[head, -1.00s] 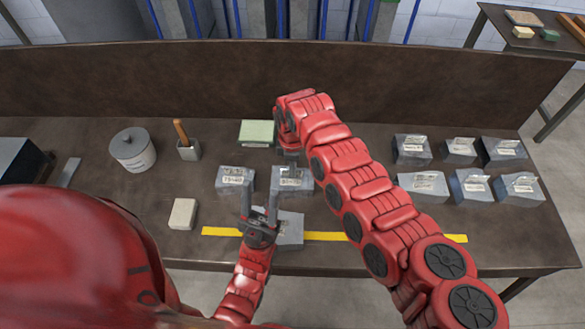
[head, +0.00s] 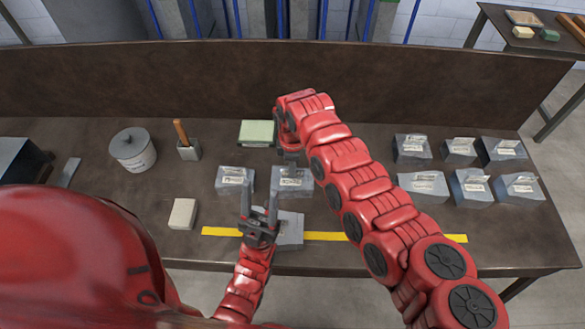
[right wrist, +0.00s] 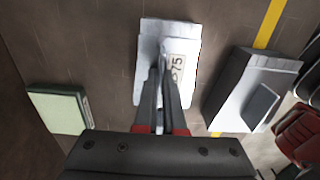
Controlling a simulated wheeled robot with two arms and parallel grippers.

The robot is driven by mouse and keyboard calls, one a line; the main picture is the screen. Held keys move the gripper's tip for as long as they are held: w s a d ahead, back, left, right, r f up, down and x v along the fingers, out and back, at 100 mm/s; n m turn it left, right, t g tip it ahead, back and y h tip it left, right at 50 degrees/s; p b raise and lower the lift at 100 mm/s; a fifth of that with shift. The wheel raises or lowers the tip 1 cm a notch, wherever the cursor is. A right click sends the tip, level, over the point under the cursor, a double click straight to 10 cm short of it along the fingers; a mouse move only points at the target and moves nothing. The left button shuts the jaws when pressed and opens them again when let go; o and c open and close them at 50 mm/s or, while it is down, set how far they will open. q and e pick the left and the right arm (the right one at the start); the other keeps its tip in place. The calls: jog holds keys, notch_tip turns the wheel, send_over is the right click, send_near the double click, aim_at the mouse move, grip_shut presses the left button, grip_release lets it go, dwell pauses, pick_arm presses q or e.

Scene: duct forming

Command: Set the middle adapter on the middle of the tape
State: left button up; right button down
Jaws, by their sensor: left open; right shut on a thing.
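A grey sheet-metal adapter (head: 292,190) stands on the bench behind the tape, under the end of my right arm. My right gripper (right wrist: 160,92) is shut on its raised tab, and it shows with a partly hidden label in the right wrist view (right wrist: 148,80). A second grey adapter (head: 291,230) sits across the yellow tape (head: 330,236), left of its middle; it also shows in the right wrist view (right wrist: 232,88). My left gripper (head: 259,200) is open and empty, at the left of this second adapter. A third adapter (head: 235,188) stands further left behind the tape.
Several more adapters (head: 423,187) stand in two rows at the right. A green-topped block (head: 257,132) lies behind my right gripper. A pale block (head: 183,213), a lidded pot (head: 133,150) and a small holder (head: 189,150) stand at the left. The tape's right part is clear.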

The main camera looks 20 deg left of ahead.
notch_tip(320, 180, up, 8)
jog(key=p, duration=0.3)
jog(key=shift+r, duration=0.55)
